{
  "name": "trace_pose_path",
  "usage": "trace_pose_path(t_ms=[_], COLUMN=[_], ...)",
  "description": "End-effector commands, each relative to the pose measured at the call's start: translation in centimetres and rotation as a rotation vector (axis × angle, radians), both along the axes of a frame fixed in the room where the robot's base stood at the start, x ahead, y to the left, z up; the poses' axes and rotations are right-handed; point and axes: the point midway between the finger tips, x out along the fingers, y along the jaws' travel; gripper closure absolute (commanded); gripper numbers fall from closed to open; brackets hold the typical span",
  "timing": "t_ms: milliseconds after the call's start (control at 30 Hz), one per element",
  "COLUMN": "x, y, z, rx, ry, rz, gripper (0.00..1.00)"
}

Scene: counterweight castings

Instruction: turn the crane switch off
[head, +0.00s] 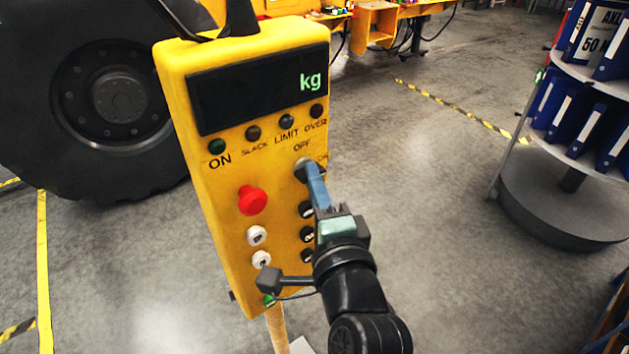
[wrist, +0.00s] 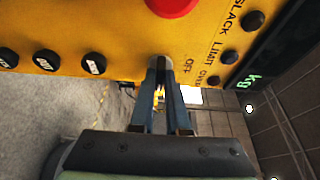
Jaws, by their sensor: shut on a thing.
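The crane switch (head: 301,167) is a dark knob at the right edge of a yellow control box (head: 225,225) in the head view, just under the word OFF. A second small label sits to its right. My gripper (head: 315,185) reaches up from the lower right, its blue fingers closed on the switch. In the wrist view the fingertips (wrist: 160,68) meet at the box's edge beside OFF. They cover most of the switch, so which way its handle points cannot be told.
A black display (head: 258,90) shows only "kg" above several small lamps. A red button (head: 252,200) and white buttons (head: 257,236) are left of the switch; black knobs (head: 307,209) run below it. A big tire (head: 110,95) stands behind left, a binder rack (head: 570,190) at right.

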Motion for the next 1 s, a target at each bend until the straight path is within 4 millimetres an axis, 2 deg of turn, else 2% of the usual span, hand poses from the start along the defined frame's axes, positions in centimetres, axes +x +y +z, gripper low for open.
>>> trace_pose_path(t_ms=[467,667,1000], x=[0.0,0.0,0.0], y=[0.0,-0.1,-0.2], z=[-0.4,-0.8,-1.4], rx=[-0.032,-0.118,-0.365], ry=[-0.023,-0.089,-0.270], rz=[-0.001,-0.001,-0.002], gripper=[1.00,1.00,1.00])
